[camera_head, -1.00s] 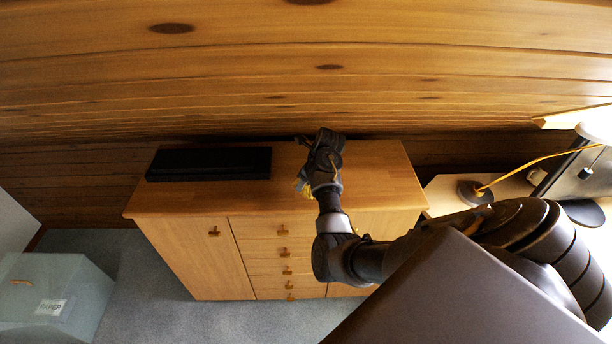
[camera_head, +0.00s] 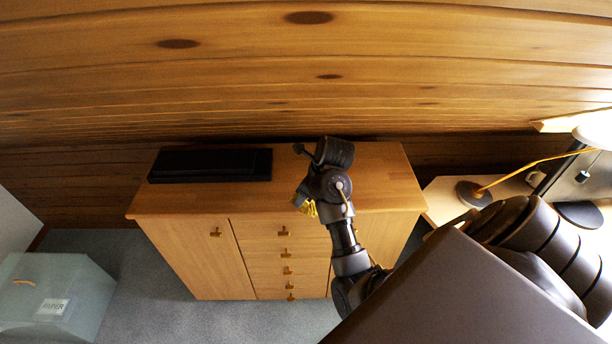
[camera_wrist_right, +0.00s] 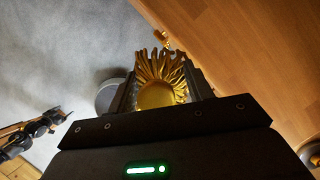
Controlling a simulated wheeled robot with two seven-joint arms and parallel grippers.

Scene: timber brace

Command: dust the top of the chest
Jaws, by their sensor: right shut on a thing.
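The wooden chest (camera_head: 385,180) stands against the plank wall, its top largely bare. My right gripper (camera_head: 308,204) is at the front edge of the chest top, right of the middle. It is shut on a yellow duster with a fringed head (camera_wrist_right: 158,88); in the head view only a bit of yellow (camera_head: 310,209) shows below the wrist. In the right wrist view the fringe is beside the chest's edge, over the floor side; whether it touches the chest I cannot tell. A dark jointed part (camera_wrist_right: 35,130) at that view's left edge looks like my left gripper; its jaws are unclear.
A long black box (camera_head: 210,166) lies on the back left of the chest top. A pale blue paper bin (camera_head: 50,290) stands on the floor at left. A desk with a yellow-armed lamp (camera_head: 520,170) is at right. The chest top's right part is clear.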

